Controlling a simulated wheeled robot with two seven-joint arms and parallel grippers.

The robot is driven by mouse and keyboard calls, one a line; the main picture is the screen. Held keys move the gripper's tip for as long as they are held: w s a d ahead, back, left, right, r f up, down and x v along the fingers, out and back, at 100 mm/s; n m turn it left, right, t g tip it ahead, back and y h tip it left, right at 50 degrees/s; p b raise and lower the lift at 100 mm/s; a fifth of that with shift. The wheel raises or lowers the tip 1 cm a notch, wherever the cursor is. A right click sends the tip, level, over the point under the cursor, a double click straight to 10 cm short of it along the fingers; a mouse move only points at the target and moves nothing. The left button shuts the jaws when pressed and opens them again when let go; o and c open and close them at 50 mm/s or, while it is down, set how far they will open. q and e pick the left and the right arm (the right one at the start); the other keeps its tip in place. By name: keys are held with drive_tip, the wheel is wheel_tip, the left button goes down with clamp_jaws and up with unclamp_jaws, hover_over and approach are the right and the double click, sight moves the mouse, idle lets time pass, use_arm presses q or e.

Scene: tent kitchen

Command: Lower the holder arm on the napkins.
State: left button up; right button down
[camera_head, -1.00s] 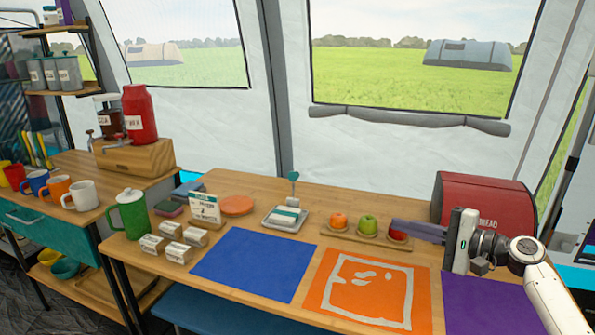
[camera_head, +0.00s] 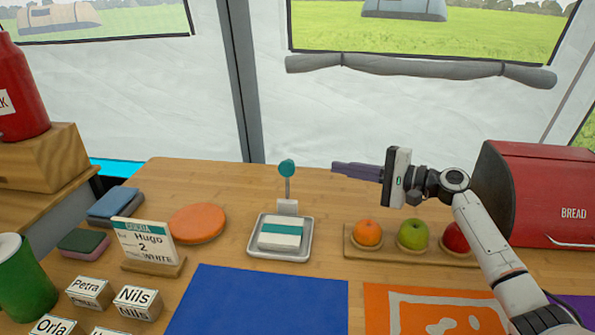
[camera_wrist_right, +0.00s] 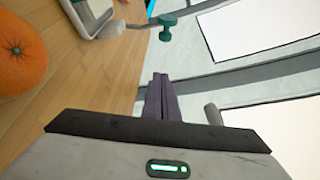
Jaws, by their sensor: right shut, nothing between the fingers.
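The napkin holder (camera_head: 256,244) is a grey metal tray on the wooden table, with a stack of white napkins (camera_head: 280,240) with a teal band in it. Its holder arm (camera_head: 288,190) stands upright at the back of the tray, with a round teal knob (camera_head: 287,168) on top. The knob also shows in the right wrist view (camera_wrist_right: 167,27). My right gripper (camera_head: 334,168) is shut and empty. Its fingers point left toward the knob, about level with it in the picture, with a gap between them. My left gripper is not in view.
An orange (camera_head: 367,233), a green apple (camera_head: 413,234) and a red apple (camera_head: 456,237) sit on a wooden board right of the holder. A red bread box (camera_head: 540,190) stands at right.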

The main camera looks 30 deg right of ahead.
sight(288, 180)
drive_tip(key=x, duration=1)
drive_tip(key=s+a, duration=0.1)
drive_tip(key=s+a+r, duration=0.1)
drive_tip(key=shift+s+a+p, duration=0.3)
drive_tip(key=shift+s+p, duration=0.05)
drive_tip(key=shift+p, duration=0.05)
